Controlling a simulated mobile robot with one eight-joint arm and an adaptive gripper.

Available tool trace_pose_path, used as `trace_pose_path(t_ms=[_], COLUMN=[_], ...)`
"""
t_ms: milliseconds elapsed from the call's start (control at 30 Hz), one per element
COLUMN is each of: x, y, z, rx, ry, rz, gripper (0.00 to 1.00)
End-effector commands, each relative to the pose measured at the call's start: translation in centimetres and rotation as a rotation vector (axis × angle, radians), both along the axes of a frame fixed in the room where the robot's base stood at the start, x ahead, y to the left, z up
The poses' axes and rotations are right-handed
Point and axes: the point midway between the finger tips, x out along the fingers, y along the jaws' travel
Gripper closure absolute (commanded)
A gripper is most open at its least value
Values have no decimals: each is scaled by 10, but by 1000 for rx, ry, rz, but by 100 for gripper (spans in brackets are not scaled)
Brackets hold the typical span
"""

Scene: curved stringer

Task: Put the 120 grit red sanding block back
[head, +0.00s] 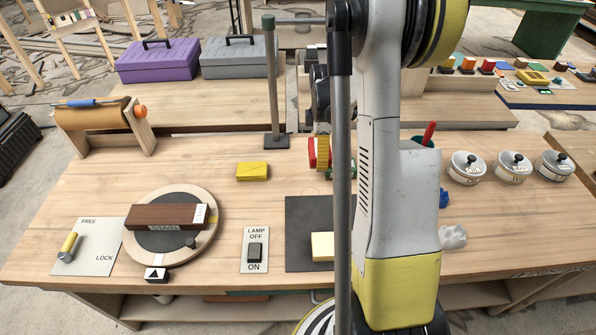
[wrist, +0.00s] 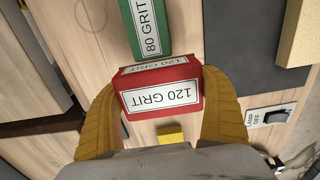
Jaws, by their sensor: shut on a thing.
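The red sanding block labelled 120 GRIT (wrist: 162,98) is between the two yellow fingers of my gripper (wrist: 160,92) in the wrist view. My gripper is shut on it, with a finger against each side. In the head view a part of the red block (head: 312,153) shows beside my arm, which hides most of the gripper. A green block labelled 80 GRIT (wrist: 147,28) lies just beyond the red one in the wrist view. A bit of green (head: 333,174) shows behind my arm in the head view. The gap between red block and table is unclear.
A dark mat (head: 300,215) bears a cream block (head: 322,246). A lamp switch (head: 255,250), a yellow block (head: 252,171) and a round turntable (head: 207,228) lie to the left. A post (head: 270,90) stands behind. Several lidded tins (head: 467,167) stand right.

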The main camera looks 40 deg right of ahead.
Motion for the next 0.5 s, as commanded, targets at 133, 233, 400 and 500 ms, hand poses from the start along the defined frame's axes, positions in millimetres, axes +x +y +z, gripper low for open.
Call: trace_pose_path(t_ms=[133, 233, 400, 500], x=[25, 36, 42, 43], y=[27, 38, 46, 46], z=[-25, -34, -39, -50], rx=[0, 0, 0, 0], ry=[0, 0, 0, 0], rz=[4, 2, -1, -2], gripper=[46, 46, 46, 46])
